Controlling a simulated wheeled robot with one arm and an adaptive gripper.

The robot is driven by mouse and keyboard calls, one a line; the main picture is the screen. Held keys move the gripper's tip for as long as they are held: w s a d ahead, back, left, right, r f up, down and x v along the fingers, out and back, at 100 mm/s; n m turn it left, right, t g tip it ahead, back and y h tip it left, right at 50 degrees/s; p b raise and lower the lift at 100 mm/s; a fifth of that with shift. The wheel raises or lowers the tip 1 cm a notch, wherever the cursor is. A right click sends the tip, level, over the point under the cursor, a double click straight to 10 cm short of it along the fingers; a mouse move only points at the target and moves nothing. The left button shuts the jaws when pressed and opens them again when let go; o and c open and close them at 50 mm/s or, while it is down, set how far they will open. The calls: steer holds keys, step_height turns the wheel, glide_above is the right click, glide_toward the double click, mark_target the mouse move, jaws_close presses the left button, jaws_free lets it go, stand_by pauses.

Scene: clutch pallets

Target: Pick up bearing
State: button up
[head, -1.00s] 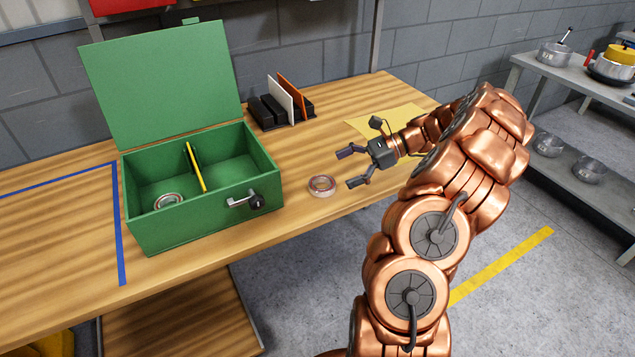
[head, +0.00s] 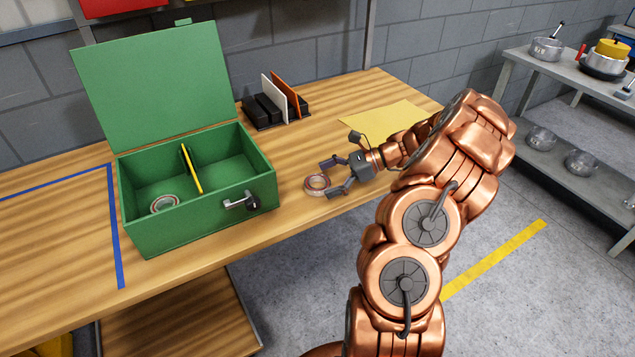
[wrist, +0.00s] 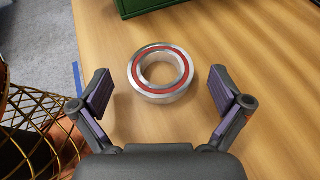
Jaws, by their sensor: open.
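A bearing (head: 317,184), a silver ring with a red inner band, lies flat on the wooden table (head: 290,225) to the right of the green box. In the wrist view the bearing (wrist: 160,73) lies just ahead of my gripper (wrist: 161,92), roughly centred between the fingers. My gripper (head: 331,178) is open and empty, its fingertips beside the bearing on its right side in the head view. A second bearing (head: 165,204) lies inside the left compartment of the open green box (head: 205,220).
The green box has its lid (head: 155,85) raised, a yellow divider (head: 192,168) and a front latch (head: 241,202). Behind are a dark rack (head: 270,110) with white and orange plates and a yellow sheet (head: 380,120). A metal shelf (head: 560,90) stands at right.

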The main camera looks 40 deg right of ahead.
steer(key=shift+w+a+f, duration=0.25)
steer(key=shift+w+a, duration=0.05)
steer(key=shift+a, duration=0.3)
steer(key=c, duration=1.4)
steer(key=shift+r, duration=0.55)
steer(key=shift+s+d+r+b, duration=0.15)
steer(key=shift+s+r+b, duration=0.15)
steer(key=shift+r, duration=0.3)
steer(key=shift+s+d+r+b, duration=0.15)
steer(key=shift+r+b, duration=0.2)
steer(key=shift+r, duration=0.25)
steer(key=s+d, duration=0.2)
steer(key=s, duration=0.2)
steer(key=s+d+r+b, duration=0.1)
steer(key=s+d, duration=0.1)
steer(key=s, duration=0.3)
steer(key=s+d+b, duration=0.1)
steer(key=s+d, duration=0.1)
steer(key=s, duration=0.2)
steer(key=shift+s+r, duration=0.25)
steer(key=shift+s, duration=0.1)
steer(key=shift+r, duration=0.1)
